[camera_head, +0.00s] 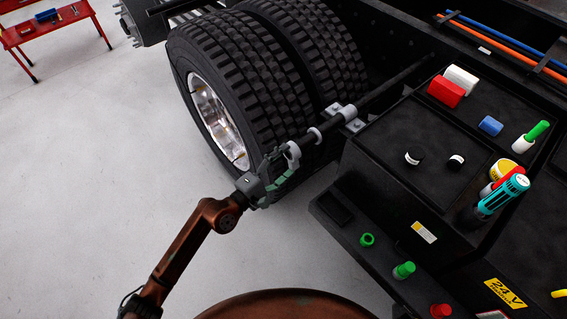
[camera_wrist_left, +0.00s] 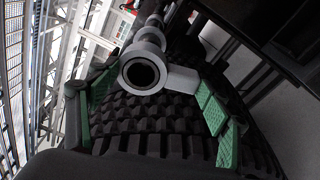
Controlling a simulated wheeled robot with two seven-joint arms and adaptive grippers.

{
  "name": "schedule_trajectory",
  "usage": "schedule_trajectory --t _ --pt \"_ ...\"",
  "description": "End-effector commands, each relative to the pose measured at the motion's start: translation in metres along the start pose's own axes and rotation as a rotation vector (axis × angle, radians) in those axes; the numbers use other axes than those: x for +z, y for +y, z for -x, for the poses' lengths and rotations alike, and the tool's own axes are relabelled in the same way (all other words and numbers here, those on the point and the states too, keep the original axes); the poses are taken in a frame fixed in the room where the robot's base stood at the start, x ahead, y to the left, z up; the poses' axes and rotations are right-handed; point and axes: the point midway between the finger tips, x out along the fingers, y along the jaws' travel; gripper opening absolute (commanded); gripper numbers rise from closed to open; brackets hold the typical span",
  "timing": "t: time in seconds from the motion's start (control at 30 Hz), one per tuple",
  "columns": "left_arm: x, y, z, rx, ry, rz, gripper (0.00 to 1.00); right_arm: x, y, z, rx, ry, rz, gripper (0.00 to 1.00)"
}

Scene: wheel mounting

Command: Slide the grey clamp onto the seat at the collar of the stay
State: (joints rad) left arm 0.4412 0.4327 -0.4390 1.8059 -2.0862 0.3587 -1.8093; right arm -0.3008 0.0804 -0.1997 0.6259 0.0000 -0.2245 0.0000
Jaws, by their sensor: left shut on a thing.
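The grey clamp (camera_head: 292,153) is a ring with a short stem, held by my left gripper (camera_head: 272,178) at the free end of the dark stay (camera_head: 385,90). In the left wrist view the clamp's ring (camera_wrist_left: 145,68) faces me with a dark opening, and its stem reaches right toward a green finger pad. The left gripper (camera_wrist_left: 155,100) is shut on the clamp. The stay runs behind the ring, in line with it; I cannot tell how far the stay end is inside. A pale collar (camera_head: 315,135) sits further up the stay, apart from the clamp. My right gripper is not in view.
Large tyres (camera_head: 240,85) stand close behind the left gripper. A bracket (camera_head: 345,117) carries the stay beside a black box top (camera_head: 420,140) with several coloured small items. A red table (camera_head: 48,30) stands far left. The floor at left is clear.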

Motion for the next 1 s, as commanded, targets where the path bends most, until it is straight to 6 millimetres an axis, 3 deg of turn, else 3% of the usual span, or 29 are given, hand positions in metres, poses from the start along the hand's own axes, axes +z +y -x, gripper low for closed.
schedule_trajectory --t 1.0 --pt "0.004 0.0 -0.029 0.0 0.0 0.0 0.42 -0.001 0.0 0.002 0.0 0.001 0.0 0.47"
